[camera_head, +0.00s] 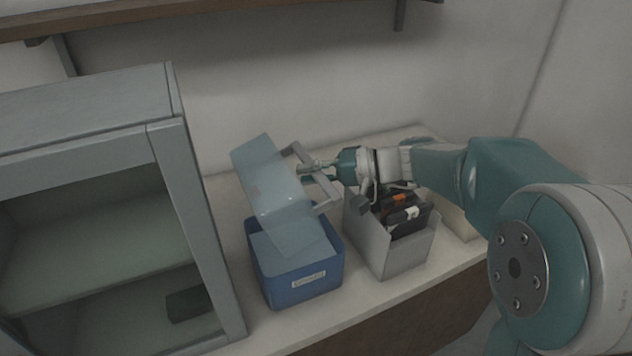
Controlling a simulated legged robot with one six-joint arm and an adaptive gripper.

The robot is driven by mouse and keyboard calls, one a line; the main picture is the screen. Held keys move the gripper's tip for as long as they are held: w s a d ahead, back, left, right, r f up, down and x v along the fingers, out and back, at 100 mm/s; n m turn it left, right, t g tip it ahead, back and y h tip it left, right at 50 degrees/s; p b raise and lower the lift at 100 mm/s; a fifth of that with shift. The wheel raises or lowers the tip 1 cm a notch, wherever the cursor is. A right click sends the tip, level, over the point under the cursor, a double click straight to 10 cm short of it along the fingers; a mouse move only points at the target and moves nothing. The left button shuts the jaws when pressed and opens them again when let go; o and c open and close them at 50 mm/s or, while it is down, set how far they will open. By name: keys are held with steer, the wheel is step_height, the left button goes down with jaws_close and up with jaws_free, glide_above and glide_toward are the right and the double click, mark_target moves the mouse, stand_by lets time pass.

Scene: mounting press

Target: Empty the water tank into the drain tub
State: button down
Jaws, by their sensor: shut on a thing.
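The water tank (272,190) is a translucent pale blue box with a grey handle (326,188) on its right side. It is steeply tilted above the blue drain tub (304,289), its lower end at or just inside the tub's opening. The tub stands upright on the counter with a white label on its front. A pale bluish surface shows inside the tub; I cannot tell whether it is water. My gripper (308,172) reaches in from the right and is shut on the tank's handle. The fingertips are small and partly hidden by the handle.
A grey bin (385,247) with dark folders or cartridges stands right of the tub, under my arm. A large grey cabinet (165,130) with an open or glazed front fills the left. The counter (335,329) has a narrow clear strip in front. A wooden shelf (200,10) runs above.

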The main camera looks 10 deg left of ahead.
mark_target(267, 170)
steer(key=a+r+h, duration=0.1)
steer(key=s+a+r+n+h, duration=0.1)
steer(key=a+n+t+h, duration=0.1)
steer(key=a+h, duration=0.1)
steer(key=shift+s+r, duration=0.3)
steer(key=shift+r, duration=0.1)
steer(key=h, duration=0.1)
steer(key=s+n+t+h, duration=0.1)
steer(key=h, duration=0.1)
steer(key=shift+a+r, duration=0.3)
steer(key=shift+a, duration=0.1)
steer(key=shift+s+a+t+h, duration=0.2)
steer(key=shift+a+t+h, duration=0.15)
steer(key=shift+t+h, duration=0.2)
steer(key=shift+s+a+f+n+t+h, duration=0.25)
steer(key=shift+a+f+n+t+h, duration=0.25)
steer(key=shift+h, duration=0.35)
steer(key=shift+s+a+f+n+t+h, duration=0.15)
steer(key=shift+t+h, duration=0.1)
steer(key=shift+h, duration=0.3)
steer(key=shift+s+a+f+n+t+h, duration=0.1)
steer(key=shift+a+n+t+h, duration=0.1)
steer(key=shift+h, duration=0.35)
step_height(267, 170, up, 5)
steer(key=shift+w+d, duration=0.1)
